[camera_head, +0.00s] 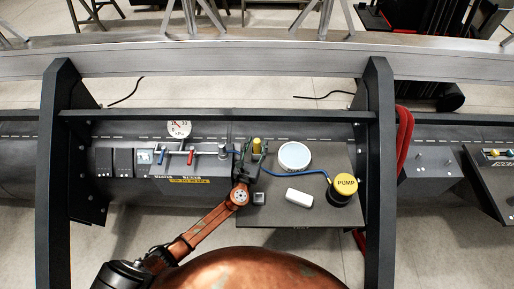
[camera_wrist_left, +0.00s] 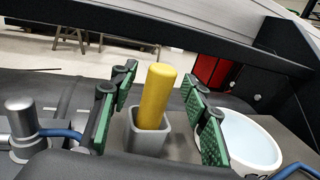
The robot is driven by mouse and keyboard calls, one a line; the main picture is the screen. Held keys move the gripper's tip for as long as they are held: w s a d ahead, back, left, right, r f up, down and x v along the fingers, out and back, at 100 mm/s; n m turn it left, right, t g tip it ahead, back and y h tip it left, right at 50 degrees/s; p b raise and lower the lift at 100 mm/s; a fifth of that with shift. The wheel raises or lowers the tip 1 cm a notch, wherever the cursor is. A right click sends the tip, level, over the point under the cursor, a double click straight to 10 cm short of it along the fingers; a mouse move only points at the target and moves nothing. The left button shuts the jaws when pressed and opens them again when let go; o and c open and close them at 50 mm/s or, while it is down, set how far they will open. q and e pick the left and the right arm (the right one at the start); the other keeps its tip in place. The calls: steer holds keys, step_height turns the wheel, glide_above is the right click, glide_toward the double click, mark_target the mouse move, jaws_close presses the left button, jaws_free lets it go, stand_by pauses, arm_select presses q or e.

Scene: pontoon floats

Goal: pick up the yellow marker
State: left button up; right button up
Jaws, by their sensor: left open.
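The yellow marker (camera_head: 257,145) stands upright in a small grey square holder (camera_wrist_left: 150,139) on the dark panel. In the left wrist view the marker (camera_wrist_left: 154,97) rises well above the holder's rim. My left gripper (camera_head: 251,155) is at the marker in the head view, and its fingers partly hide the holder there. In the left wrist view the open gripper (camera_wrist_left: 160,78) has one green-padded finger on each side of the marker, with a visible gap on both sides. My right gripper is in neither view.
A white round dish (camera_head: 294,156) is right of the marker. A white block (camera_head: 299,197) and a yellow-topped pump (camera_head: 344,187) are farther right, with a blue hose (camera_head: 290,175). Metal valve fittings (camera_head: 223,152) and a pressure gauge (camera_head: 179,129) are left. Dark frame posts (camera_head: 378,170) flank the panel.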

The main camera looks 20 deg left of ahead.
arm_select(q)
steer(key=shift+w, duration=0.25)
steer(key=shift+c, duration=0.4)
jaws_close()
